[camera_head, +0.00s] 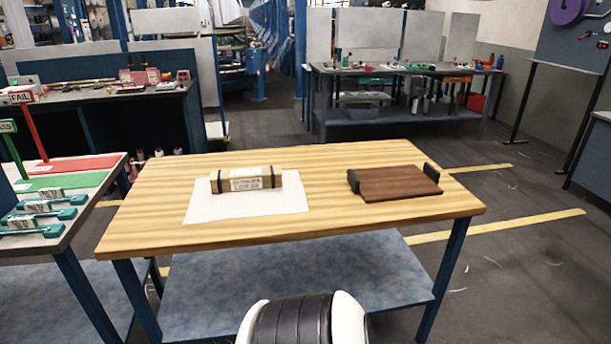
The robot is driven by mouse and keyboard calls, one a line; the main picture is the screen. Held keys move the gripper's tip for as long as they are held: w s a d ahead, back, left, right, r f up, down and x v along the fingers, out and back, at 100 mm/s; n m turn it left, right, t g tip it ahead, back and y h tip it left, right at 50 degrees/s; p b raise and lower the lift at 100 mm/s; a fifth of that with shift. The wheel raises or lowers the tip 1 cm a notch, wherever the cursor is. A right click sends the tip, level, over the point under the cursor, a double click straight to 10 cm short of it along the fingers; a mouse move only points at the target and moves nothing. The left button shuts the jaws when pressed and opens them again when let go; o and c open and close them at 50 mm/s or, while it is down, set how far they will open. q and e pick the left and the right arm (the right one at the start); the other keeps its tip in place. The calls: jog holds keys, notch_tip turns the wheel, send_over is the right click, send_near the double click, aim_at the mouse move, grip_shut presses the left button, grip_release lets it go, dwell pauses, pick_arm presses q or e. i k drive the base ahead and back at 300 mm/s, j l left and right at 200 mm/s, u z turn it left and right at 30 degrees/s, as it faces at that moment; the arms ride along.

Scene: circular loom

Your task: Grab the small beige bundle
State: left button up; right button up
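A small beige bundle (246,180) lies on a white sheet (206,207) on the wooden table (330,215). It is a long, low block with two dark bands around it and a white printed label on its front. It lies lengthwise from left to right, left of the table's middle. Neither of my grippers shows in the head view.
A dark brown board (397,181) with black end pieces lies on the table's right half. A side table (60,210) with red and green mats and teal-handled items stands at the left. The table between sheet and board is clear.

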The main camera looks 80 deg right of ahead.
aim_at(238, 179)
jog(key=z, duration=2.35)
jog(key=i, duration=0.1)
